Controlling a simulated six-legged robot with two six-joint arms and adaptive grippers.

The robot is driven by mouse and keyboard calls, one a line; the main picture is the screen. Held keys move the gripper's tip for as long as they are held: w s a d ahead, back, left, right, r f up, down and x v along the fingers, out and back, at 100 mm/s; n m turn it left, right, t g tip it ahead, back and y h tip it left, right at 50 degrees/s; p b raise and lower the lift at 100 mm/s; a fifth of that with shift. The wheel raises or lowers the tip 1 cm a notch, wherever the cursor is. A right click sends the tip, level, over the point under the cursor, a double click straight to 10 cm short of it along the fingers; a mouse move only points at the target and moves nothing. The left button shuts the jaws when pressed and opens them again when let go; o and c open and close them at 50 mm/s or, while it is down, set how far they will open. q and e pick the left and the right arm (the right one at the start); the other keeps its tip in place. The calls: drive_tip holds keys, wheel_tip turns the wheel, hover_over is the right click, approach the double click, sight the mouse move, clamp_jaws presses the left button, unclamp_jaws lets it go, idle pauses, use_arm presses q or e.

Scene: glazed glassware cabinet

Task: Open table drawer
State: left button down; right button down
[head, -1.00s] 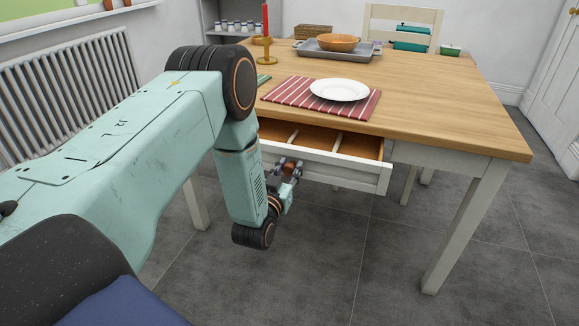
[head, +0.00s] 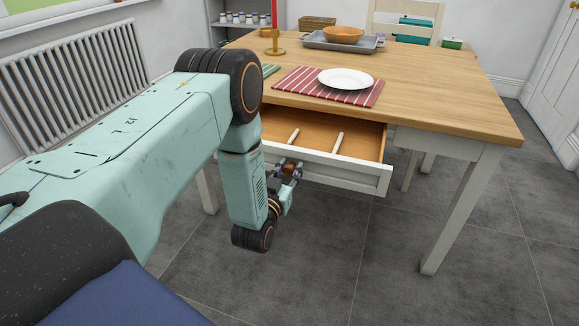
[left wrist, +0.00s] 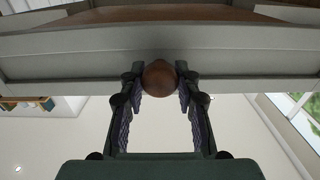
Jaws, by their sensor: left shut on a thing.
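The table drawer (head: 340,172) has a white front and a wooden inside, and it stands part-way out from under the wooden table top (head: 430,88). Two pale dividers or utensils show inside it. My left gripper (head: 290,168) is at the drawer front, below the rim. In the left wrist view, its two fingers (left wrist: 160,92) are shut on the round brown drawer knob (left wrist: 160,78), one on each side. The arm hides the left part of the drawer in the head view. My right gripper is not in view.
A white plate (head: 346,78) sits on a red striped placemat (head: 300,84). A table leg (head: 455,215) stands at the right. A radiator (head: 75,85) lines the left wall. The floor before the drawer is clear.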

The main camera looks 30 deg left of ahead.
use_arm(q)
drive_tip(key=shift+s+d, duration=0.1)
drive_tip(key=shift+s, duration=0.3)
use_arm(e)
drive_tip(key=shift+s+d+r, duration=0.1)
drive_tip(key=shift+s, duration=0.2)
use_arm(q)
drive_tip(key=c, duration=1)
unclamp_jaws()
drive_tip(key=shift+o, duration=0.2)
drive_tip(key=v, duration=0.7)
drive_tip(key=shift+s, duration=0.3)
drive_tip(key=shift+d, duration=0.1)
drive_tip(key=shift+f, duration=0.1)
